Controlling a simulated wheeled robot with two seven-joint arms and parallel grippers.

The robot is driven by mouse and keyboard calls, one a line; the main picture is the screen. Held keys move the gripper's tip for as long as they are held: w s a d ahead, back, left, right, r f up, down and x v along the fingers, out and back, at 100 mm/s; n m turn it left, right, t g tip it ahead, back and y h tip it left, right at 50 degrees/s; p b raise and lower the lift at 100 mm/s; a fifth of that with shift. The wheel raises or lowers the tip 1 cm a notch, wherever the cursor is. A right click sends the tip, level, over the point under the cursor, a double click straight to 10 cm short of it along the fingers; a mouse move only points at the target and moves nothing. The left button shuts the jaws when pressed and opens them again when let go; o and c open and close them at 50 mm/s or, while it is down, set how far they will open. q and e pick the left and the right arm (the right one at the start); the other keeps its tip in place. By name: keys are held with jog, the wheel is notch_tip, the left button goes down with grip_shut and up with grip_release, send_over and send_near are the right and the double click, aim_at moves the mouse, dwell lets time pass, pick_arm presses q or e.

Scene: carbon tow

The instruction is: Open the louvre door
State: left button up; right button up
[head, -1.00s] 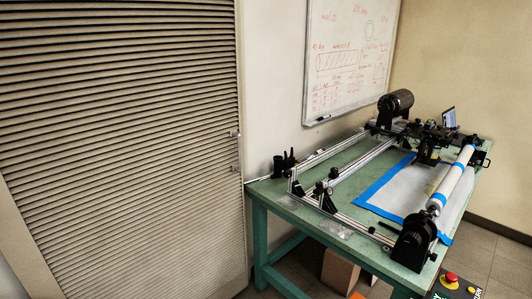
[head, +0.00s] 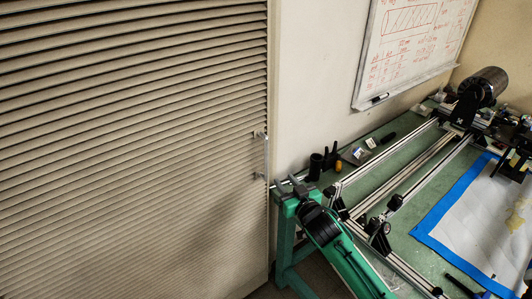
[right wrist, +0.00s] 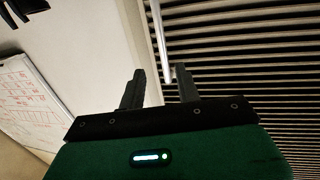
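The louvre door (head: 130,150) fills the left of the head view and looks shut against its frame. Its slim upright bar handle (head: 265,157) is near the door's right edge. My right gripper (head: 284,184) is just right of the handle's lower end in the head view. In the right wrist view my right gripper (right wrist: 160,78) is open and empty. There the bar handle (right wrist: 158,40) runs between and beyond the two fingers, its end near the fingertips; I cannot tell whether they touch. My left gripper is out of view.
A green workbench (head: 405,160) with metal rails and a winding rig stands right of the door, below my right forearm. Small black holders (head: 316,166) stand at its near-left corner. A whiteboard (head: 410,45) hangs on the wall above.

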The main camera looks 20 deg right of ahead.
aim_at(267, 153)
jog(key=shift+w+a+r+p, duration=0.45)
jog(key=shift+w+p, duration=0.15)
jog(key=shift+w, duration=1.6)
jog(key=shift+w+a+r+p, duration=0.3)
jog(key=shift+w+r+p, duration=0.25)
jog(key=shift+w, duration=1.7)
jog(key=shift+w+a+r+p, duration=0.4)
jog(key=shift+w+p, duration=0.3)
jog(key=shift+w, duration=1.5)
grip_shut()
